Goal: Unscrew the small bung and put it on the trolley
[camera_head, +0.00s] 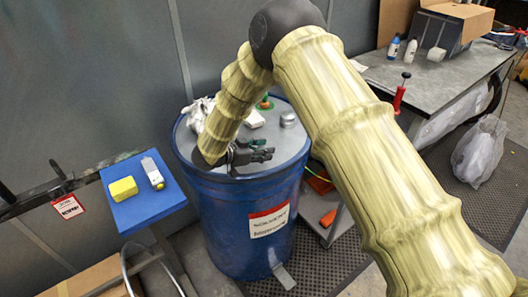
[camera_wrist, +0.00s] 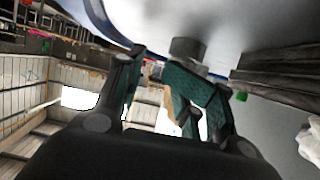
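The blue solvent drum (camera_head: 228,225) stands upright with a grey top. A short silver cylinder (camera_head: 288,119), which looks like a bung, stands on the top's right side. A grey cylinder, apparently the same one, shows beyond the fingertips in the wrist view (camera_wrist: 188,48). My gripper (camera_head: 268,150) is above the front part of the drum top, in front of the cylinder and apart from it. Its two dark green fingers are spread and empty in the wrist view (camera_wrist: 152,62). A low shelved stand (camera_head: 339,222) right of the drum may be the trolley; my arm partly hides it.
A white cloth (camera_head: 198,114), a white block (camera_head: 254,119) and a green-and-orange fitting (camera_head: 265,103) are on the drum top. A blue stand (camera_head: 148,209) at left bears a yellow block (camera_head: 123,188) and a white device (camera_head: 153,173). A workbench (camera_head: 440,78) stands at right.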

